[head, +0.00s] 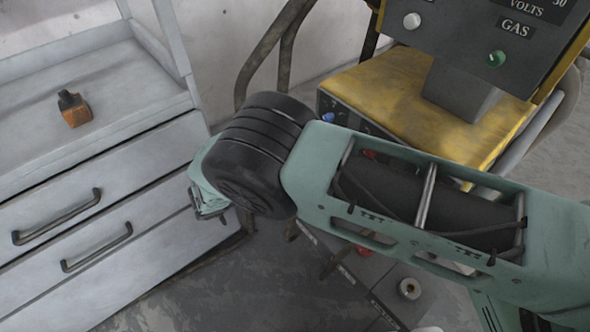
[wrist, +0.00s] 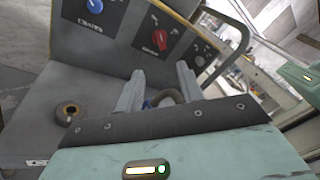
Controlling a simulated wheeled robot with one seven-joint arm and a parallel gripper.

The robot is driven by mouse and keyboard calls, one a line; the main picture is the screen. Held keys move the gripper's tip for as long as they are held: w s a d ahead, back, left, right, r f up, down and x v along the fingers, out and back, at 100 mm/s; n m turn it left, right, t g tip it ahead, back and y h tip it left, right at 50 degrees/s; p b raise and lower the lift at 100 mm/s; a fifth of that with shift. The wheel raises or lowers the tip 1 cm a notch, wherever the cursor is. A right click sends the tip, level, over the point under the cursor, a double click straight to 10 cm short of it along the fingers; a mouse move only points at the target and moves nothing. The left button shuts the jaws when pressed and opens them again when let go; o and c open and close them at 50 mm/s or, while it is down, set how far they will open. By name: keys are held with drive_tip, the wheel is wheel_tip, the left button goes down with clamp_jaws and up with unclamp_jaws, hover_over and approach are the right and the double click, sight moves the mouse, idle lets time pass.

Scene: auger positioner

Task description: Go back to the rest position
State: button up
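My gripper (wrist: 158,92) shows in the wrist view with its two grey fingers apart. Nothing shows held between them. A machine panel with a blue knob (wrist: 94,6) and a red knob (wrist: 159,39) lies beyond the fingers. In the head view my green arm reaches from the lower right to the middle, and its dark wrist joint is near the drawers. The fingers are hidden in the head view.
A grey drawer cabinet (head: 150,165) stands at the left, with a small orange and black bottle (head: 74,108) on top. Dark floor (head: 215,285) shows between.

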drive_tip(key=shift+a, duration=0.25)
idle(0.3)
drive_tip(key=s+d+r+m+g+y, duration=0.3)
drive_tip(key=s+d+r+m+y, duration=0.3)
drive_tip(key=s+r+m+y, duration=0.45)
drive_tip(key=s+d+r+m+g+y, duration=0.3)
drive_tip(key=s+d+r+m+y, duration=0.3)
drive_tip(key=s+r+m, duration=0.6)
wheel_tip(320, 180, up, 16)
drive_tip(key=y+p, duration=0.1)
drive_tip(key=p, duration=1.6)
drive_tip(key=shift+w+a+f+m+p, duration=0.25)
drive_tip(key=shift+a+m+p, duration=0.1)
drive_tip(key=shift+a+m, duration=0.1)
